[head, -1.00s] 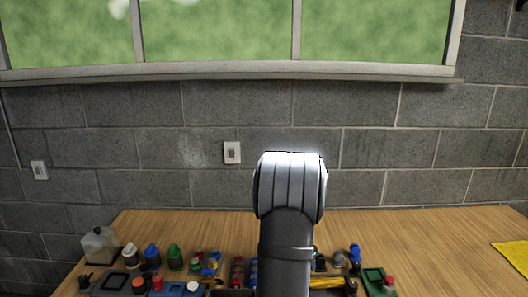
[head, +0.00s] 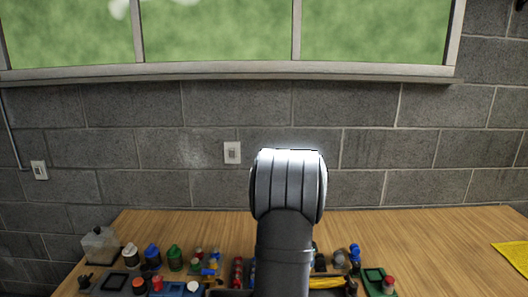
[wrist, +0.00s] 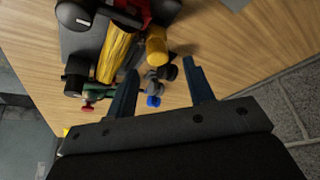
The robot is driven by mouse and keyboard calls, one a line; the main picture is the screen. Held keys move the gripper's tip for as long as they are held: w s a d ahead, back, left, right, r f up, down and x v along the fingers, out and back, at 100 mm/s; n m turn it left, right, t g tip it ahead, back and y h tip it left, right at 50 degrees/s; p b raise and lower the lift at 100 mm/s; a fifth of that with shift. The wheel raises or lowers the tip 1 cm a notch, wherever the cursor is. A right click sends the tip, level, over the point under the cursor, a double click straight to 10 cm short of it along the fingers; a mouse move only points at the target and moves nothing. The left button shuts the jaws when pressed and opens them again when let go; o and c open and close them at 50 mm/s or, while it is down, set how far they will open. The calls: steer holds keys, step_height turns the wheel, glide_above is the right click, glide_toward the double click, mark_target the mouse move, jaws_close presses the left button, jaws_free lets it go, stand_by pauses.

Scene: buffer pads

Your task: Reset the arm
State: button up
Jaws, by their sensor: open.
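My gripper (wrist: 161,68) shows in the wrist view with its two dark blue-grey fingers spread apart. It is open, and nothing is held between the fingers. Small grey parts and a blue-capped one (wrist: 153,101) lie on the table beyond and between the fingers. In the head view my arm stands upright in the middle and covers part of the table; the gripper itself does not show there.
The wooden table (head: 440,235) has bottles and small parts along its near edge, including a clear jug (head: 100,243), a green bottle (head: 175,259) and a green tray (head: 374,276). A yellow pad (head: 514,257) lies at right.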

steer(key=v, duration=1.3)
steer(key=x, duration=1.7)
steer(key=shift+s, duration=0.1)
steer(key=d, duration=1.1)
steer(key=shift+d, duration=0.25)
steer(key=s+a+r+n, duration=0.2)
steer(key=r, duration=0.6)
steer(key=s+a+r+n, duration=0.2)
steer(key=a+r, duration=0.1)
steer(key=r, duration=0.5)
steer(key=shift+a+r, duration=0.2)
steer(key=shift+a, duration=0.15)
